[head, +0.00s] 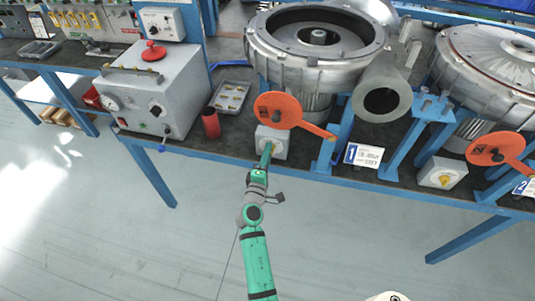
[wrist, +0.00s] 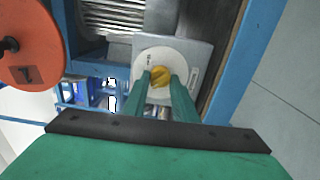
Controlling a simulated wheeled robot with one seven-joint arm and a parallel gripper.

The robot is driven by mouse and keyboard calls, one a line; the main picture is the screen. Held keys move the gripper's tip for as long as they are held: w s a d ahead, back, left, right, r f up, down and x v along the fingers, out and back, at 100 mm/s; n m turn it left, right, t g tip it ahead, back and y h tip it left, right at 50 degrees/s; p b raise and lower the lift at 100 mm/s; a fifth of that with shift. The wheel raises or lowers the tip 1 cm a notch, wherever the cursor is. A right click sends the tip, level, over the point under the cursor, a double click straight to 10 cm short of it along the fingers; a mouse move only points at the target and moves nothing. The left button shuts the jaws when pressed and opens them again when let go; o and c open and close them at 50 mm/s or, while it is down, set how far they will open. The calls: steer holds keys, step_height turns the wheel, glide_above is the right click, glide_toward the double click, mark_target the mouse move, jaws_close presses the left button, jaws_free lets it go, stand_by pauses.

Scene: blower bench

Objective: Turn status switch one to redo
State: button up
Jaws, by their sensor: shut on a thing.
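Status switch one is a grey box (head: 280,150) at the bench's front edge, below the large left blower. In the wrist view it has a round white dial plate (wrist: 152,57) and a yellow knob (wrist: 160,73). My gripper (head: 267,152) reaches up to the switch from the front. In the wrist view its two green fingers (wrist: 163,80) stand either side of the yellow knob and are shut on it. The fingers cover part of the dial, and its lettering is too small to read. In the head view the knob is hidden behind my gripper.
An orange disc marked 1 (head: 277,110) with a handle stands just above the switch. The number 1 sign (head: 363,155) is to the right. A second switch box (head: 443,172) with a yellow knob sits further right. A red cylinder (head: 210,123) is to the left.

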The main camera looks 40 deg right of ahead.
steer(key=o, duration=1)
steer(key=shift+o, duration=0.2)
steer(key=shift+a, duration=0.1)
steer(key=v, duration=1)
steer(key=shift+s+a, duration=0.2)
steer(key=shift+a, duration=0.05)
